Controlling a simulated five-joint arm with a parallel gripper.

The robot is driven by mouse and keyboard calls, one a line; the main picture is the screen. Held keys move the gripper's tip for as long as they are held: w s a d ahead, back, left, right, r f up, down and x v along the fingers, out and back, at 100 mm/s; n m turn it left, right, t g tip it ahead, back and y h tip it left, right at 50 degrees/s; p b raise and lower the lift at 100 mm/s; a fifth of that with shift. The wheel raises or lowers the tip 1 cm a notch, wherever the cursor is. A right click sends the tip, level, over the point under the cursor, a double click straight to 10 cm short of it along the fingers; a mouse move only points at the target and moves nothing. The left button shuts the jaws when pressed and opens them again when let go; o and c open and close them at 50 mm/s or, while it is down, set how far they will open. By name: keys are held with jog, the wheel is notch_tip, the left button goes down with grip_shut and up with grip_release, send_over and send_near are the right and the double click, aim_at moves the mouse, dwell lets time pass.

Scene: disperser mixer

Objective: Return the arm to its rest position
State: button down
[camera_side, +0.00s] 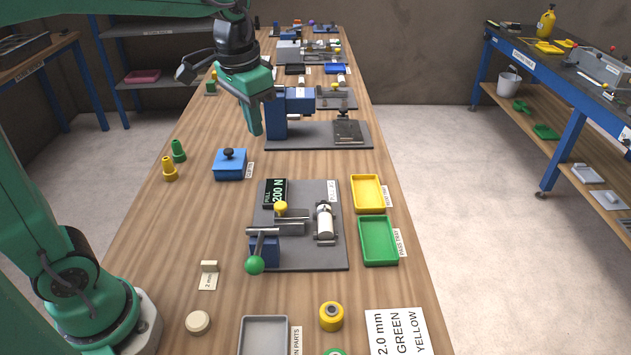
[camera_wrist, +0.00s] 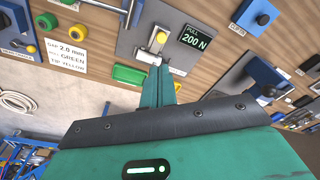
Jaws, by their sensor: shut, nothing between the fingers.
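My gripper (camera_side: 255,132) hangs above the wooden bench in the side view, its green fingers pointing down. The fingers are together and hold nothing. It is in front of, or just left of, the blue machine (camera_side: 275,118) on a grey plate; I cannot tell the exact gap. In the wrist view my gripper (camera_wrist: 159,72) appears as a narrow green shape at the centre, overlapping the view of the grey test fixture. My arm reaches in from the upper left of the side view.
The blue lidded box (camera_side: 230,165) stands below the gripper. The fixture plate (camera_side: 335,258) carries a green-knobbed lever. A yellow tray (camera_side: 367,193) and a green tray (camera_side: 378,241) lie right of it. Yellow and green small parts (camera_side: 169,170) stand left. The bench's left strip is mostly clear.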

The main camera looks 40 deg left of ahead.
jog(key=s+f+t, duration=0.1)
jog(key=s+t, duration=0.1)
jog(key=s, duration=0.4)
jog(key=s+a+f+n+t, duration=0.1)
jog(key=s+f+t, duration=0.1)
jog(key=s, duration=0.5)
jog(key=shift+s+a+n, duration=0.25)
jog(key=shift+a+n, duration=0.05)
